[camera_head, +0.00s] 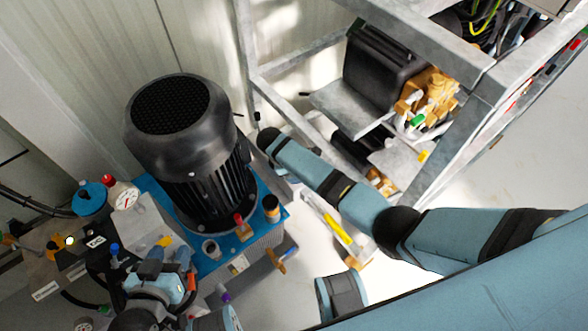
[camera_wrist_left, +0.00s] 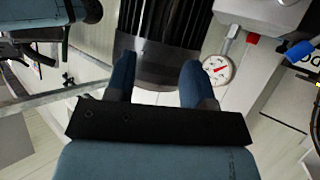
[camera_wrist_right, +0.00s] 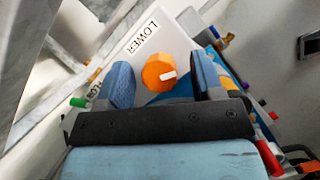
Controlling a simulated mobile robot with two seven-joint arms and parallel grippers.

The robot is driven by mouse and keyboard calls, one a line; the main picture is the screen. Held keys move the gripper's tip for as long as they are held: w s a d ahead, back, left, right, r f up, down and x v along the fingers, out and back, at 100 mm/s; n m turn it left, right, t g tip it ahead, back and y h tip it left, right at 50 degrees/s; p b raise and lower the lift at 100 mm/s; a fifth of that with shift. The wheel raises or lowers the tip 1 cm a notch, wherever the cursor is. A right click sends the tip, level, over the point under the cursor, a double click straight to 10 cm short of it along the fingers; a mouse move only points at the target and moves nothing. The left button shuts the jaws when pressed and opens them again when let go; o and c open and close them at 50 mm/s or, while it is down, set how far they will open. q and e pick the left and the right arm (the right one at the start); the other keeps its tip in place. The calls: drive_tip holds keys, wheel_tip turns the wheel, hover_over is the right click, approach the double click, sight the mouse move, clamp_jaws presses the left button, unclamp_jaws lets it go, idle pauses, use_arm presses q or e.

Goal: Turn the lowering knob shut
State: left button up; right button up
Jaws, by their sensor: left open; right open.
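The orange lowering knob (camera_wrist_right: 158,73), with a white pointer mark, sits on a white panel (camera_wrist_right: 129,42) marked LOWER in the right wrist view. My right gripper (camera_wrist_right: 163,66) is open, with one blue finger on each side of the knob in this view. I cannot tell whether the fingers touch it. I cannot make out the knob or the right gripper in the head view. My left gripper (camera_head: 166,264) is open over the valve block at lower left. In the left wrist view its fingers (camera_wrist_left: 157,68) are empty, pointing toward the motor.
The black motor (camera_head: 185,150) stands on a blue tank (camera_head: 215,258). A pressure gauge (camera_head: 124,198) is close to the left gripper and shows in the left wrist view (camera_wrist_left: 218,69). A grey metal frame (camera_head: 300,130) stands beside the motor. A green fitting (camera_wrist_right: 78,102) is near the right gripper.

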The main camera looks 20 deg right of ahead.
drive_tip(key=c, duration=0.9)
